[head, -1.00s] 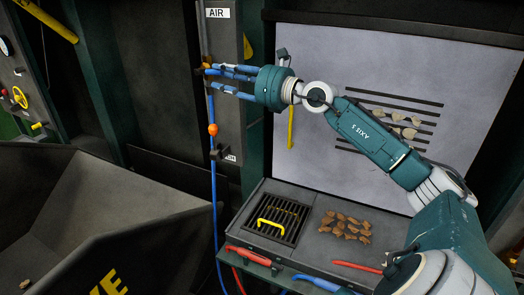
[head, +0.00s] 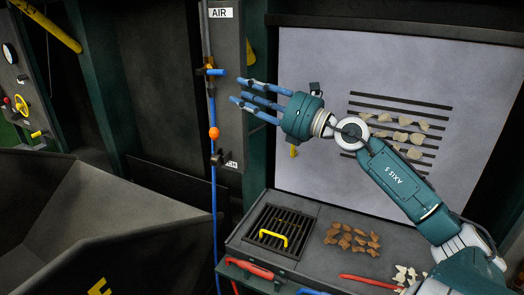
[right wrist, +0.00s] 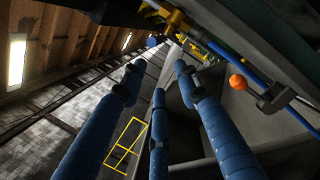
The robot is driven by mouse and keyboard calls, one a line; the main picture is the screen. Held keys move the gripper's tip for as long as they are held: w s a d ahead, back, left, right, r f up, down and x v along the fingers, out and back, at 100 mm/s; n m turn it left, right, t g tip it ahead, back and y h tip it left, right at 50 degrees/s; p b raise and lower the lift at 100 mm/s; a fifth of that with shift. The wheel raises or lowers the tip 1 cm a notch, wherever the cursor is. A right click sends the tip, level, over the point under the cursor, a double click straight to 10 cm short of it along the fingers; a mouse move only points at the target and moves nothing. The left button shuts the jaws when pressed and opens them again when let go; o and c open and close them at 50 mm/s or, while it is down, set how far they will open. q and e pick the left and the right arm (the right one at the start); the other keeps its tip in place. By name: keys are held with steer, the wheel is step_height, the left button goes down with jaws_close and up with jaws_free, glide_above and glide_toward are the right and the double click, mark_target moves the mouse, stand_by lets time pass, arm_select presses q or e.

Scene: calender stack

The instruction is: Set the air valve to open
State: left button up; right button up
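The air valve (head: 210,71) is a small orange-yellow fitting on the upright pipe below the AIR label (head: 221,13). Its short blue handle (head: 217,72) appears to lie crosswise to the pipe. My right gripper (head: 240,91) is to the right of and a little below the valve, with its blue fingers spread and empty, apart from it. In the right wrist view the fingers (right wrist: 155,95) are spread with nothing between them, and the yellow valve (right wrist: 175,20) shows at the top beyond them. My left gripper is not in view.
An orange ball (head: 213,133) sits on the blue hose below the valve. A dark bin (head: 40,245) stands at the lower left. A bench with a grate (head: 270,242) and brown pieces lies below my right arm. A pale slotted panel (head: 330,80) is behind it.

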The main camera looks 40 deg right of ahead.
steer(key=d+f+m+h, duration=0.2)
steer(key=f+m+h, duration=0.3)
steer(key=f+m, duration=0.3)
steer(key=s+d+f+m+t+h, duration=0.1)
steer(key=f+m+h, duration=0.3)
steer(key=f+m, duration=0.4)
steer(key=shift+d+f+m+h, duration=0.15)
steer(key=shift+d+m+h, duration=0.3)
steer(key=shift+m, duration=0.35)
